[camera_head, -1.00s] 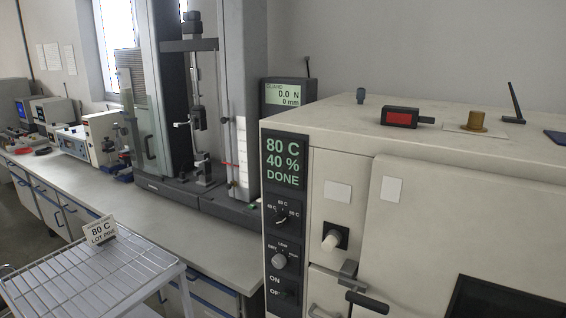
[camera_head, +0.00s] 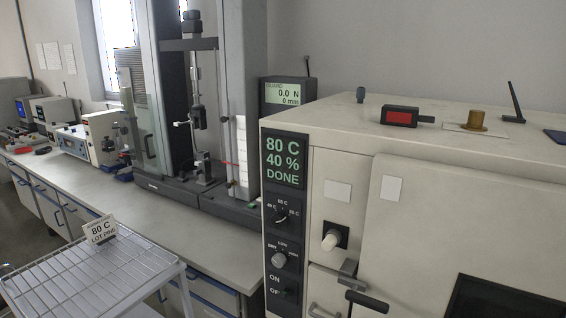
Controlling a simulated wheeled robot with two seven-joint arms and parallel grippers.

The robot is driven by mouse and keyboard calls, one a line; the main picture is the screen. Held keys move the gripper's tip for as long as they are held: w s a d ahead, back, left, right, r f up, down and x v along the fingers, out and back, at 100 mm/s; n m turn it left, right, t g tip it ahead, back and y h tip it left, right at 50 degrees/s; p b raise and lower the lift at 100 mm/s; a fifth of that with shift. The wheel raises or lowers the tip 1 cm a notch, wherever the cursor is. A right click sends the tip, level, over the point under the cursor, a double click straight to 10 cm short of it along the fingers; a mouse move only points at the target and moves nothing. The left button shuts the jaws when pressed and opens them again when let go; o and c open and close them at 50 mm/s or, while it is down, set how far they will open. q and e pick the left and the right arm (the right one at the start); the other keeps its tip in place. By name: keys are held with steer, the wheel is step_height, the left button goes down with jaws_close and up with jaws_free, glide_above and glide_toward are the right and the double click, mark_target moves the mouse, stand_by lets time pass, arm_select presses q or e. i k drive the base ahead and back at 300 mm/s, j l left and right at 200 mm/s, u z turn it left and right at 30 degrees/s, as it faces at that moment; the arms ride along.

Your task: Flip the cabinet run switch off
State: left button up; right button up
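The cabinet (camera_head: 440,142) is a large cream box on the right, with a dark control panel (camera_head: 285,220) on its front left edge. Its display (camera_head: 284,160) reads 80 C, 40 %, DONE. Below are a temperature knob (camera_head: 281,217) and a humidity knob (camera_head: 279,260). The run switch (camera_head: 277,285) sits at the panel's bottom, between the ON and OFF labels; its lever position is too small to tell. The cabinet door has a dark handle (camera_head: 367,301). Neither of my grippers shows in the view.
A wire-shelf cart (camera_head: 95,275) with an "80 C LOT PINE" card (camera_head: 101,229) stands at the lower left. A long bench (camera_head: 160,212) carries a tall test frame (camera_head: 205,110) and several instruments. A red-screened device (camera_head: 402,116) and a brass weight (camera_head: 476,120) sit on the cabinet top.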

mark_target(288, 292)
steer(key=z, duration=0.7)
steer(key=i+l+u, duration=0.1)
steer(key=i+l, duration=0.15)
steer(key=l, duration=0.25)
steer(key=i+u, duration=0.05)
